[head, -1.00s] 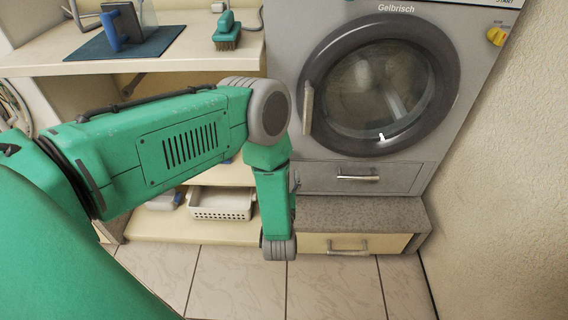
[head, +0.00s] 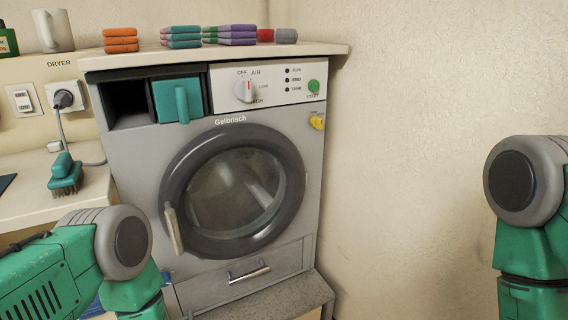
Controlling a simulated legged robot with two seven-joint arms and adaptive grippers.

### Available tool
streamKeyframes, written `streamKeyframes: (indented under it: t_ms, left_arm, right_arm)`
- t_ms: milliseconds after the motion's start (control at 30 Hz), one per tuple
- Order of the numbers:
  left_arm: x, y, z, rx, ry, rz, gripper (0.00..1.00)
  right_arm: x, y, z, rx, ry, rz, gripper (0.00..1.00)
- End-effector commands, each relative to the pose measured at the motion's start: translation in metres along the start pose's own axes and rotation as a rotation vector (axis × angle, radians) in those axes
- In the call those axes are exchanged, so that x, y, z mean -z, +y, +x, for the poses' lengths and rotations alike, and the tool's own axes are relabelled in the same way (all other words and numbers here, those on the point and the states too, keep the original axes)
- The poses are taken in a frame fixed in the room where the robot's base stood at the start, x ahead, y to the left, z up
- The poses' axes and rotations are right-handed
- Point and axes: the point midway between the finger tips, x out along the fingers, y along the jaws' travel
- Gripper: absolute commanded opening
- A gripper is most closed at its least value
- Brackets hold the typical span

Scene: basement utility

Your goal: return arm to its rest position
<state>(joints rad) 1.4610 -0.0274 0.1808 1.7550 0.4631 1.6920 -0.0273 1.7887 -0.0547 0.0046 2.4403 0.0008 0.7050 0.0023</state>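My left arm comes in at the lower left of the head view, with its green upper link and grey round joint in front of the dryer's lower left side. My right arm shows at the right edge, bent downward at its grey joint in front of the bare wall. Both grippers are below the picture and cannot be seen. Neither visible arm part appears to touch anything, though the gap to the dryer (head: 140,170) is hard to judge.
The dryer's round door (head: 235,190) is shut. Folded cloths (head: 238,36) lie on the shelf above. A green brush (head: 65,176) stands on the left counter (head: 30,205). A beige wall (head: 420,130) fills the right side.

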Motion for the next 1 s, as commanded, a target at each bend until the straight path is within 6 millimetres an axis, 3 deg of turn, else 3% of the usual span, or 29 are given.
streamKeyframes:
  t_ms: [33, 133, 300, 400, 500, 633, 833, 900, 1000]
  left_arm:
    - [0.006, 0.001, -0.015, -0.055, -0.115, 0.029, 0.54]
    - [-0.003, -0.007, -0.062, -0.169, -0.414, 0.112, 0.54]
    - [-0.004, -0.05, -0.172, -0.284, -0.897, 0.273, 0.54]
    - [0.004, -0.074, -0.22, -0.306, -1.078, 0.337, 0.54]
    - [0.011, -0.091, -0.252, -0.316, -1.192, 0.378, 0.54]
    - [0.016, -0.101, -0.271, -0.32, -1.261, 0.402, 0.54]
    - [0.015, -0.102, -0.273, -0.32, -1.269, 0.405, 0.54]
    - [0.015, -0.102, -0.273, -0.32, -1.268, 0.405, 0.34]
    - [0.015, -0.102, -0.273, -0.32, -1.267, 0.404, 0.34]
  right_arm:
    - [0.001, 0.0, -0.016, 0.0, 0.0, 0.0, 0.4]
    - [0.002, 0.0, -0.037, 0.0, 0.0, 0.0, 0.4]
    - [0.004, 0.001, -0.065, 0.0, 0.001, 0.0, 0.4]
    - [0.004, 0.001, -0.073, 0.0, 0.001, 0.0, 0.4]
    - [0.004, 0.001, -0.077, 0.0, 0.0, 0.0, 0.4]
    - [0.004, 0.001, -0.079, 0.0, 0.0, 0.0, 0.4]
    - [0.004, 0.001, -0.078, 0.0, 0.0, 0.0, 0.4]
    - [0.004, 0.001, -0.078, 0.0, 0.0, 0.0, 0.34]
    - [0.004, 0.001, -0.078, 0.0, 0.0, 0.0, 0.34]
